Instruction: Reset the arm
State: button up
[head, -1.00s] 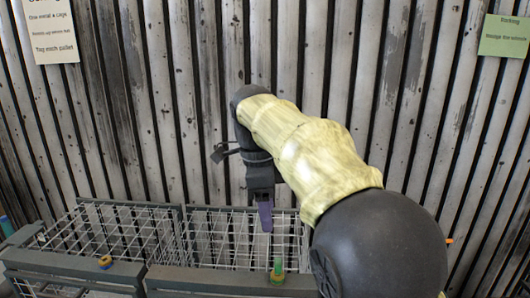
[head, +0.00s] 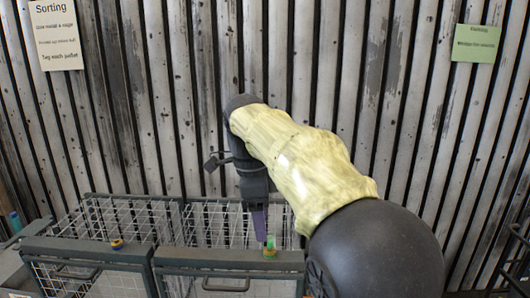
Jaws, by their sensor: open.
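My arm, in a yellowish sleeve, reaches from the lower right toward the middle of the head view. My gripper (head: 258,222) hangs down at its end, with a purple finger showing. It is open, and I see nothing held in it. It is above or in front of the right wire basket (head: 205,222); the exact depth is hard to tell. The gap between the fingers is not clearly visible.
A second wire basket (head: 130,215) stands to the left. A ribbed metal wall with a sorting sign (head: 55,35) and a green sign (head: 475,43) stands behind.

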jog(key=s+d+f+n+t+y+b, duration=0.1)
jog(key=d+f+n+b, duration=0.1)
jog(key=d+f+n, duration=0.5)
jog(key=d+f+n+b, duration=0.1)
jog(key=d+f+n, duration=0.1)
jog(key=f, duration=0.9)
jog(key=s+d+f+n+b, duration=0.1)
jog(key=s+d+f+n, duration=0.2)
jog(key=f, duration=0.4)
jog(key=s+d+f+n+t+b, duration=0.1)
jog(key=s+d+f+n, duration=0.3)
jog(key=s+f+n, duration=0.2)
jog(key=shift+s+f+t+b, duration=0.3)
jog(key=shift+s+f+b, duration=0.15)
jog(key=shift+s, duration=0.65)
jog(key=shift+s, duration=0.15)
